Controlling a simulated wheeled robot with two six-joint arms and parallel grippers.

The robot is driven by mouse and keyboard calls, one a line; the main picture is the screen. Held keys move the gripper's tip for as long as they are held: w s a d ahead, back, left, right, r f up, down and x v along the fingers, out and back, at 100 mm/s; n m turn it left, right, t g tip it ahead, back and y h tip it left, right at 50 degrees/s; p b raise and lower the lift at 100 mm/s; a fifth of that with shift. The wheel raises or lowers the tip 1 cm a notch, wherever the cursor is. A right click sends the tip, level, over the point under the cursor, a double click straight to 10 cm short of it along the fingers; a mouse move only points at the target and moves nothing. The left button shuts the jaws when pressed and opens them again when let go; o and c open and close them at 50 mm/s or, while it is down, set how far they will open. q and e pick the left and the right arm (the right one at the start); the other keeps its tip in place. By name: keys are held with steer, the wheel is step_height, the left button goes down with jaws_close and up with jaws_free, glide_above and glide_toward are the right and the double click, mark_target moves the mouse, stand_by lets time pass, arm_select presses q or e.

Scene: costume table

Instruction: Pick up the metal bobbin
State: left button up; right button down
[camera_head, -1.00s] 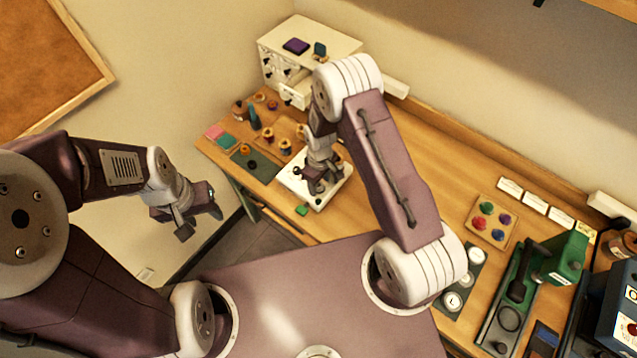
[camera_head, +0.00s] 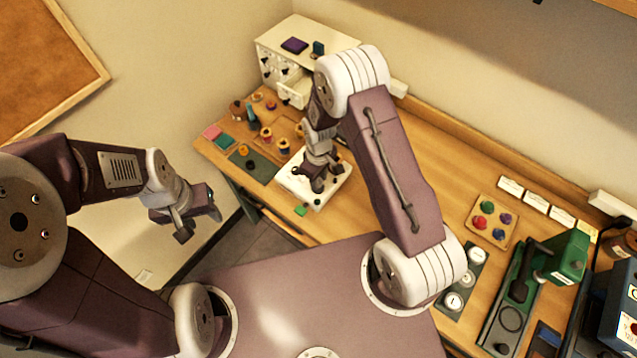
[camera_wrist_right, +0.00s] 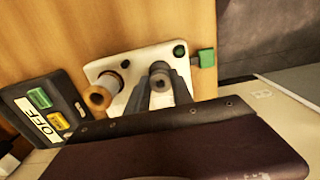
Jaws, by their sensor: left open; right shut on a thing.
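The metal bobbin (camera_wrist_right: 160,77) shows in the right wrist view as a grey cylinder seen end-on, above the white plate (camera_wrist_right: 128,60). My right gripper (camera_wrist_right: 158,84) is shut on it, one finger on each side. In the head view my right gripper (camera_head: 316,184) points down over the same white plate (camera_head: 339,188), and the bobbin cannot be made out there. Whether the bobbin still touches the plate is unclear. My left gripper (camera_head: 197,222) is open and empty, off the table's left end.
An orange-and-white spool (camera_wrist_right: 104,92) stands close beside the gripper. A green block (camera_wrist_right: 206,57) lies at the plate's edge. A dark box with an OFF label (camera_wrist_right: 47,109) is nearby. Several spools, a white drawer cabinet (camera_head: 282,42) and a tray of coloured pieces (camera_head: 490,221) occupy the table.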

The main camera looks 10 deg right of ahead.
steer(key=shift+r+b, duration=0.3)
steer(key=shift+r, duration=0.45)
steer(key=s+r+b, duration=0.1)
steer(key=s+r, duration=0.2)
steer(key=s, duration=0.3)
steer(key=s+d+r+b, duration=0.1)
steer(key=s+r, duration=0.3)
steer(key=s, duration=0.1)
steer(key=shift+s+d, duration=0.15)
steer(key=shift+s, duration=0.2)
